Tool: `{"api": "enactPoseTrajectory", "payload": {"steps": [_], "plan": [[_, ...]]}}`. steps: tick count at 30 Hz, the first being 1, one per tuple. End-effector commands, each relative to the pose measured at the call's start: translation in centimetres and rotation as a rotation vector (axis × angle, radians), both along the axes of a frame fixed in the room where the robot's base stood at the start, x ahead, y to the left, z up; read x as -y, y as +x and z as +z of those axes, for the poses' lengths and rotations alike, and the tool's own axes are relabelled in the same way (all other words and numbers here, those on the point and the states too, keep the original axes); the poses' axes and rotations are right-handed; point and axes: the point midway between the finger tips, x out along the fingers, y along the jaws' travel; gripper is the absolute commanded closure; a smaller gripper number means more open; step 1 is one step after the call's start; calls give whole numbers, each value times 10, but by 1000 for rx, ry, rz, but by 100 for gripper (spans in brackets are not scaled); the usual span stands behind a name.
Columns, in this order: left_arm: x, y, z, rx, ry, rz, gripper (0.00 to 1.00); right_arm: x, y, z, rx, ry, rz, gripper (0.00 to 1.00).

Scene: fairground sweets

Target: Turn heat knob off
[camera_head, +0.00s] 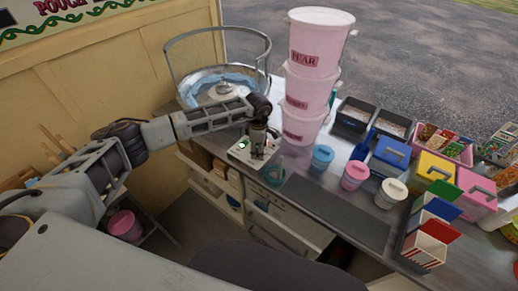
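A small white control panel (238,154) sits on the counter in front of the candy floss machine (186,93). A green spot (242,145) shows on its left part and a small red spot at its right. My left gripper (258,153) points down over the right part of the panel, at or very close to its surface. The gripper covers that part, so I cannot make out the heat knob or whether the fingers hold it. The fingers are too small and dark to tell open from shut. My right gripper is not in view.
Stacked pink sugar buckets (307,90) stand close to the right of the panel. Lidded tubs, coloured boxes and a dark mat (335,213) fill the counter to the right.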

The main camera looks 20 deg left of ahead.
Motion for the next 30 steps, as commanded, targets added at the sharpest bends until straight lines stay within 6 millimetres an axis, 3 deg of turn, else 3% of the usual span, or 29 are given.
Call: {"api": "enactPoseTrajectory", "payload": {"steps": [13,24,30], "plan": [[0,0,-8,0,0,0,46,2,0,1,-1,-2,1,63],[0,0,-8,0,0,0,92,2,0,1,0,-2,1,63],[0,0,-8,0,1,6,92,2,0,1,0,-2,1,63]]}}
